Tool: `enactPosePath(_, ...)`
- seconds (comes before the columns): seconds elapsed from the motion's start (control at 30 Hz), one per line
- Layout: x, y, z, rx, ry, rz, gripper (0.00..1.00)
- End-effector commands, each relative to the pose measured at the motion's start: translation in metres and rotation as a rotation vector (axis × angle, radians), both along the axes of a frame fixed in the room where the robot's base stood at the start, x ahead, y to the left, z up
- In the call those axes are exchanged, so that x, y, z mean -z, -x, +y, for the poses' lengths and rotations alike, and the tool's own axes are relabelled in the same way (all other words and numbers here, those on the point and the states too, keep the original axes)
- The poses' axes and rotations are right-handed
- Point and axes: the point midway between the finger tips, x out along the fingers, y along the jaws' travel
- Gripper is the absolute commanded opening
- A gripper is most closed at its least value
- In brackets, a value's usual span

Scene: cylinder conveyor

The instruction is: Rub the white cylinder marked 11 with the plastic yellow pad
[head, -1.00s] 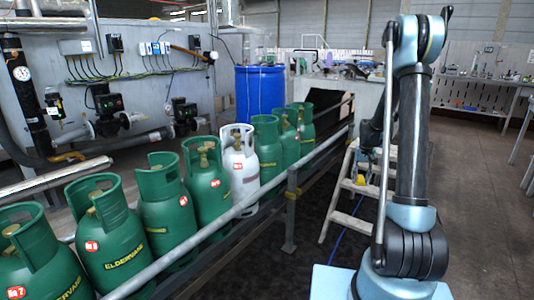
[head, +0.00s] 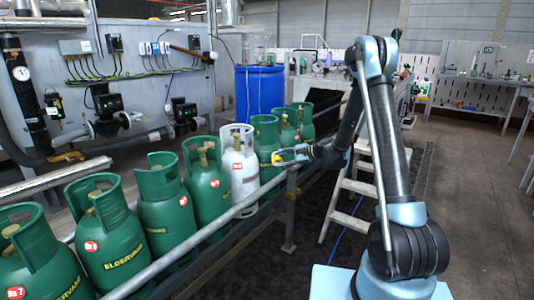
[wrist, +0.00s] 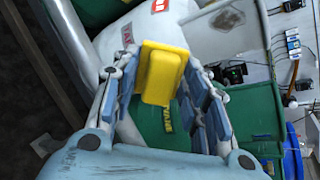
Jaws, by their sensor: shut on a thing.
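The white cylinder (head: 240,172) stands upright in a row of green ones on the conveyor. It bears a red label whose number is too small to read. In the wrist view its white body (wrist: 128,36) fills the upper left, beyond the pad. My gripper (head: 277,157) is just right of the white cylinder, in front of a green one. In the wrist view the fingers of my gripper (wrist: 158,78) are shut on the yellow pad (wrist: 165,62). The pad overlaps the white cylinder's edge in that view; I cannot tell if they touch.
Green cylinders (head: 205,190) stand close on both sides of the white one. A grey rail (head: 195,238) runs along the near side on a post (head: 290,210). A step ladder (head: 350,190) stands right of the post. A blue drum (head: 261,88) is behind the row.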

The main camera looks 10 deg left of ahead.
Motion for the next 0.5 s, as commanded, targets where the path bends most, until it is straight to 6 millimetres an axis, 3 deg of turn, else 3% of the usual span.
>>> enactPosePath(0.2,-0.032,0.020,0.050,0.159,-0.236,-0.050,0.22)
enactPosePath(0.5,-0.053,0.029,0.072,0.225,-0.367,-0.094,0.22)
